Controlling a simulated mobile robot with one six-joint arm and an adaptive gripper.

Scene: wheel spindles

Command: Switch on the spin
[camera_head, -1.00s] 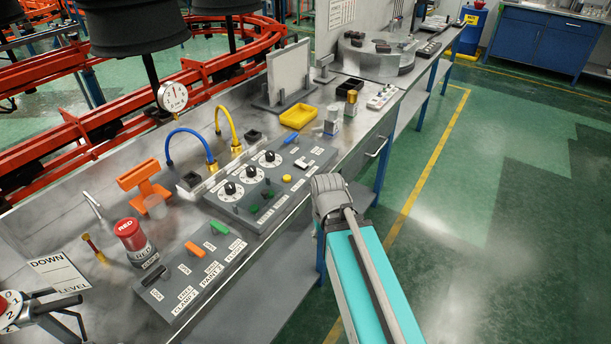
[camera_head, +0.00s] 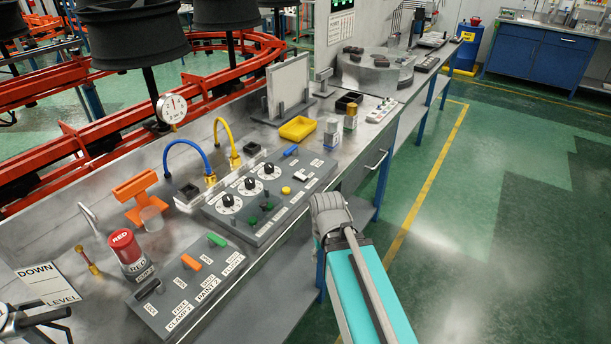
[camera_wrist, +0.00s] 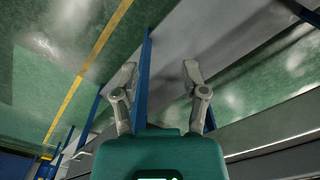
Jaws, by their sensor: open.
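The front control panel (camera_head: 200,292) lies on the bench with a dark, an orange (camera_head: 190,262) and a green (camera_head: 216,240) switch in a row above printed labels. A second panel (camera_head: 262,240) behind it has several white dials, green knobs, a yellow button (camera_head: 286,190) and a blue lever (camera_head: 291,150). I cannot read a spin label on either. My arm's grey end shows to the right of the panels, beyond the bench's front edge, in the head view. In the wrist view my gripper (camera_wrist: 160,76) is open and empty, with floor and a grey surface behind its fingers.
A red-topped canister (camera_head: 126,250), an orange stand (camera_head: 138,195), blue and yellow hoses and a yellow tray (camera_head: 298,128) stand on the bench. An orange rail (camera_head: 45,150) with dark wheels runs behind. The green floor (camera_head: 480,200) at right is clear.

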